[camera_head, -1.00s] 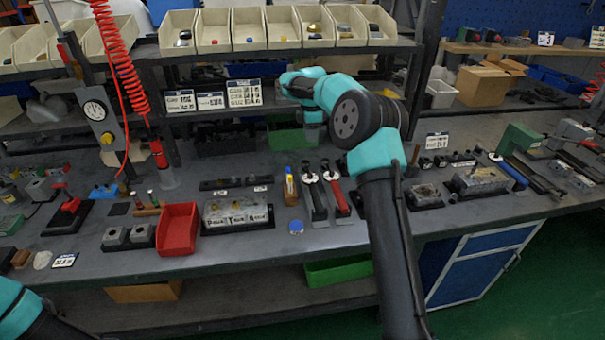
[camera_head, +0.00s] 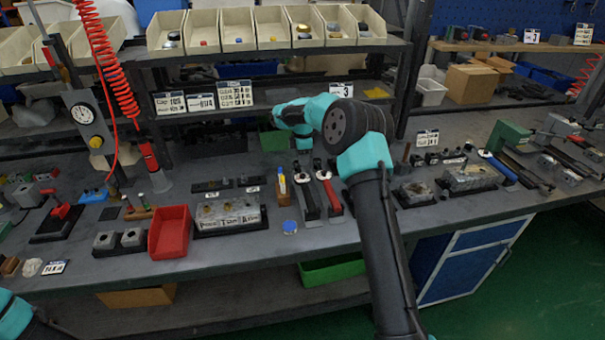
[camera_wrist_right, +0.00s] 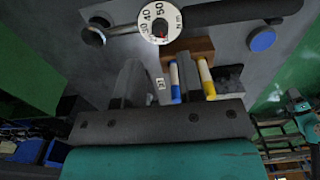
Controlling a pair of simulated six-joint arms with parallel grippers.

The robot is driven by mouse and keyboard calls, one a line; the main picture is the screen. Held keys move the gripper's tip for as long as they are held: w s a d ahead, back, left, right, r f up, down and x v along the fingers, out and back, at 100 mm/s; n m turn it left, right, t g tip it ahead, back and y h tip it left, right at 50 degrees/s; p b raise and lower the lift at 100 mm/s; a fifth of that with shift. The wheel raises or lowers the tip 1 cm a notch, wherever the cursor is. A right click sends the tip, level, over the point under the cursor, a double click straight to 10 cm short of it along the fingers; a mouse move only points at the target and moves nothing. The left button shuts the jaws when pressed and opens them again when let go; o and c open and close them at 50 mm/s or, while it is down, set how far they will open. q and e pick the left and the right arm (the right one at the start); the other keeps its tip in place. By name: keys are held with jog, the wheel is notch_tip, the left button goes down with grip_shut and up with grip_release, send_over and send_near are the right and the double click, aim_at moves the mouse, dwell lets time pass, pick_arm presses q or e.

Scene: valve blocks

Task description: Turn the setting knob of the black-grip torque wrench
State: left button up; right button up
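The black-grip torque wrench (camera_head: 308,200) lies on the bench beside a red-grip wrench (camera_head: 331,197), each with a pale round knob at its far end. In the right wrist view, a white numbered dial with a dark centre (camera_wrist_right: 159,21) shows at the top, and a black grip (camera_wrist_right: 245,12) runs right from it. My right gripper (camera_wrist_right: 158,78) is open, its two fingers apart with nothing between them. The dial lies beyond the fingertips, not touched. In the head view my right gripper (camera_head: 303,142) hangs above the wrenches' far ends, partly hidden. My left gripper is out of view.
A wooden holder (camera_wrist_right: 193,50) with a yellow and a blue marker is close beside my right finger. A blue disc (camera_head: 290,227), a red bin (camera_head: 169,232) and a valve block (camera_head: 229,216) stand nearby. A shelf (camera_head: 270,90) with bins is behind the arm.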

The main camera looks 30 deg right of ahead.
aim_at(302, 175)
notch_tip(302, 175, down, 8)
jog(key=shift+r, duration=0.2)
grip_shut()
dwell(0.4)
jog(key=shift+m, duration=2.9)
jog(key=shift+r, duration=0.1)
